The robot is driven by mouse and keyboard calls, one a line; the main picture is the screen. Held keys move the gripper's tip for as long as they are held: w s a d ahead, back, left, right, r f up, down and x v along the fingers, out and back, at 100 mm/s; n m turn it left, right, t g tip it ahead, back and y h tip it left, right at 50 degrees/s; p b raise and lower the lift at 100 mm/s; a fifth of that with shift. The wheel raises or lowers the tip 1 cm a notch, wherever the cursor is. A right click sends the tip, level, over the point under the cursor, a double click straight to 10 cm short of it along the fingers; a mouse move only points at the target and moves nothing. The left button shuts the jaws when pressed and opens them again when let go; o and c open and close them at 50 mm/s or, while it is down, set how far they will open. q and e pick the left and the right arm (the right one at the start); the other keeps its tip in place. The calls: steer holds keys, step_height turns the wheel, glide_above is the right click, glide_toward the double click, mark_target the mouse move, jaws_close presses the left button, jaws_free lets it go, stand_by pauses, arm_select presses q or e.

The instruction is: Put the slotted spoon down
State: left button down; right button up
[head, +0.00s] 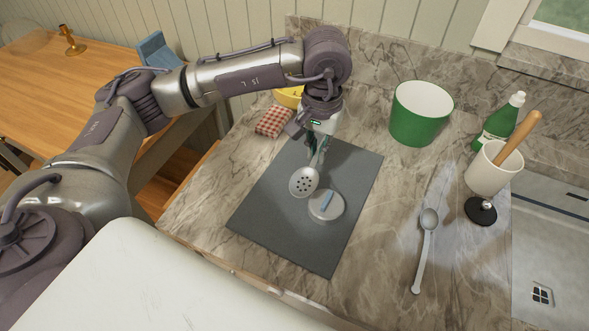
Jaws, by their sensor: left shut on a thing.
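A pale grey slotted spoon (304,182) with a perforated bowl shows in the head view, over the dark mat (345,180). My left gripper (318,145) comes down from above and is shut on the slotted spoon's handle. The spoon's bowl points down and toward the front left. I cannot tell whether the bowl touches the mat. My right gripper is not in view.
Another spoon (427,245) lies on the marble counter at right. A green pot (420,115), a cream crock (493,170) with a wooden handle, a green bottle (500,122) and a sink (550,240) stand around. A checkered cloth (274,121) and yellow bowl (288,97) are behind left.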

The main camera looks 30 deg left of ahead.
arm_select(q)
steer(key=p, duration=0.2)
glide_above(291, 175)
steer(key=s+d, duration=0.1)
steer(key=s, duration=0.1)
step_height(291, 175, down, 3)
steer(key=shift+w+f, duration=0.1)
step_height(291, 175, down, 4)
steer(key=shift+r+p, duration=0.15)
steer(key=shift+p, duration=0.45)
steer(key=shift+f, duration=0.25)
steer(key=shift+f+b, duration=0.2)
steer(key=shift+b, duration=0.1)
steer(key=c, duration=1.2)
jaws_free()
steer(key=shift+r, duration=0.1)
steer(key=shift+c, duration=0.2)
